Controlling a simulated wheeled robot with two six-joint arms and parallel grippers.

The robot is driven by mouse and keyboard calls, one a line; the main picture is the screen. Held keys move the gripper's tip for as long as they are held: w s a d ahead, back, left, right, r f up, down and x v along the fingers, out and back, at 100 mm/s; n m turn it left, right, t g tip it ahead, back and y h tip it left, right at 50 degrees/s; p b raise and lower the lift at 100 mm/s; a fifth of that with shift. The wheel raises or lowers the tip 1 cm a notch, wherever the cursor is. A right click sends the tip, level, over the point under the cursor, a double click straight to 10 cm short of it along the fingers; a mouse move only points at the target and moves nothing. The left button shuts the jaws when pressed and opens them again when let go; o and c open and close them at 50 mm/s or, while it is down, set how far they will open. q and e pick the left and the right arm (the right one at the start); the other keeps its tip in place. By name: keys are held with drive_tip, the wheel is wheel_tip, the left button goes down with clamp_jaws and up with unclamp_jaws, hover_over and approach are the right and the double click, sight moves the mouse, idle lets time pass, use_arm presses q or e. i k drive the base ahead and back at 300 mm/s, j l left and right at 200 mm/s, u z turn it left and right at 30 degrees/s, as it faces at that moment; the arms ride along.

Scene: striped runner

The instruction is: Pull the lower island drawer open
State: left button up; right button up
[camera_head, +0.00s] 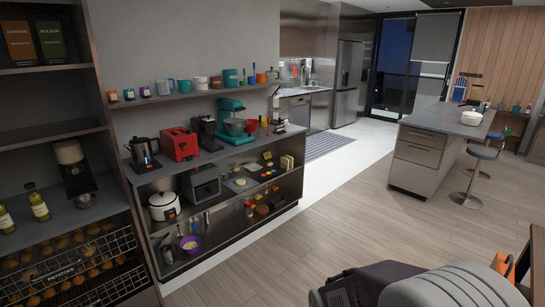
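The island (458,120) stands at the right of the view, beyond an open stretch of wood floor. Its near end carries a stack of drawer fronts. The lower island drawer (416,155) looks shut, with a dark line along its top edge. An upper drawer front (422,137) sits above it, also looking shut. Neither of my grippers shows in this view.
Open shelves (215,150) with appliances line the left side. A dark padded thing and a light grey rounded thing (455,287) fill the bottom right. Stools (484,152) stand right of the island. The wood floor (340,215) between is clear.

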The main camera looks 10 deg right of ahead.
sight(422, 154)
drive_tip(key=i+l+z, duration=0.25)
drive_tip(key=i+z, duration=0.15)
drive_tip(key=i+l+z, duration=0.15)
drive_tip(key=i+z, duration=0.7)
drive_tip(key=i+j+z, duration=0.15)
drive_tip(key=i+z, duration=0.3)
drive_tip(key=i+j+z, duration=0.1)
drive_tip(key=i+z, duration=0.2)
drive_tip(key=i, duration=3.1)
drive_tip(key=i+j+u, duration=0.1)
drive_tip(key=i+u, duration=0.2)
drive_tip(key=i, duration=0.8)
drive_tip(key=i+l+u, duration=0.15)
drive_tip(key=i+u, duration=0.15)
drive_tip(key=i, duration=0.75)
